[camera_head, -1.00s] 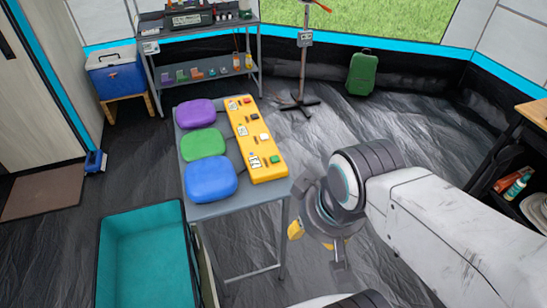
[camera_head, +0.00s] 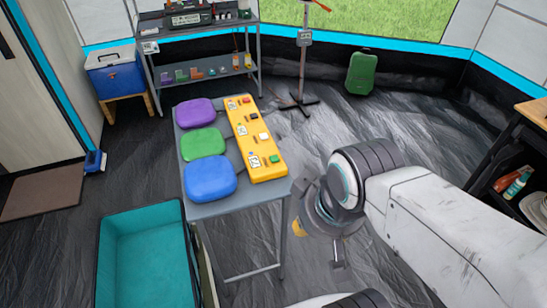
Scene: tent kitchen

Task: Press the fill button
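A yellow panel (camera_head: 250,125) lies on the right part of a grey table. It bears a red button (camera_head: 246,100), a dark button (camera_head: 254,117), a white button (camera_head: 263,136) and a green button (camera_head: 274,159), with small labels too small to read. I cannot tell which is the fill button. My gripper (camera_head: 300,229) is right of the table's near right corner, apart from the panel. It is mostly hidden behind my wrist; one yellow fingertip shows, so its opening is unclear.
Purple (camera_head: 195,112), green (camera_head: 203,144) and blue (camera_head: 210,179) pads lie left of the panel. A teal bin (camera_head: 147,258) stands front left. A shelf (camera_head: 205,75), a cooler (camera_head: 115,75), a stand (camera_head: 303,70) and a green suitcase (camera_head: 361,72) are at the back. Floor right of the table is clear.

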